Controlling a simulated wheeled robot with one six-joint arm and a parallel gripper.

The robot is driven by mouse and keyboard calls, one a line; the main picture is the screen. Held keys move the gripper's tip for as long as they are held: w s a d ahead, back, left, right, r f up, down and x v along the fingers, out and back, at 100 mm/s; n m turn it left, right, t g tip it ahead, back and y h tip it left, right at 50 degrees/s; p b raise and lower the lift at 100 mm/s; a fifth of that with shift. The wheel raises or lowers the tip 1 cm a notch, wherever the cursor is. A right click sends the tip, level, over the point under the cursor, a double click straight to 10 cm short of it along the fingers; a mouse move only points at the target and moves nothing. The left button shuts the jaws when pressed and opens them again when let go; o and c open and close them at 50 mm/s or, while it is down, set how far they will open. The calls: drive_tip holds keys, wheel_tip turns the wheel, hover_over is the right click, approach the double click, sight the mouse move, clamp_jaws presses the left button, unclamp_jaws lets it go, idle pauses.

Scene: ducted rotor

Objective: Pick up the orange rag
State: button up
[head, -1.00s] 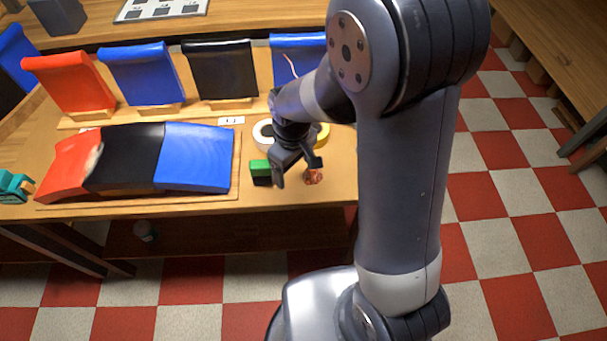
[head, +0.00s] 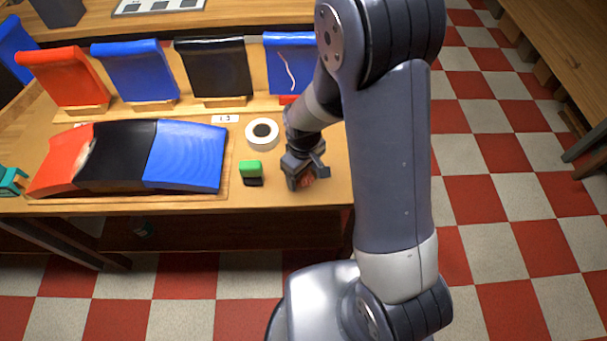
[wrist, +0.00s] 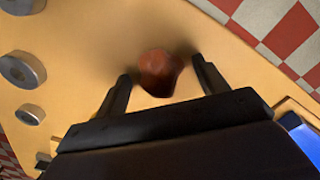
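The orange rag (head: 307,181) is a small crumpled reddish-orange lump near the front edge of the wooden table, partly hidden by my gripper (head: 304,174) in the head view. In the wrist view the rag (wrist: 158,70) lies on the tabletop between the two spread fingers of my gripper (wrist: 161,74). The fingers are open, with a gap visible on each side of the rag. Whether the fingertips have reached the rag's height is hard to tell.
A green-topped block (head: 250,172) and a white tape roll (head: 262,133) stand left of my gripper. A board of red, black and blue curved panels (head: 187,155) lies further left. Upright panels (head: 215,68) stand behind. The table's front edge is close.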

drive_tip(key=c, duration=0.8)
wheel_tip(320, 180, up, 10)
idle(0.3)
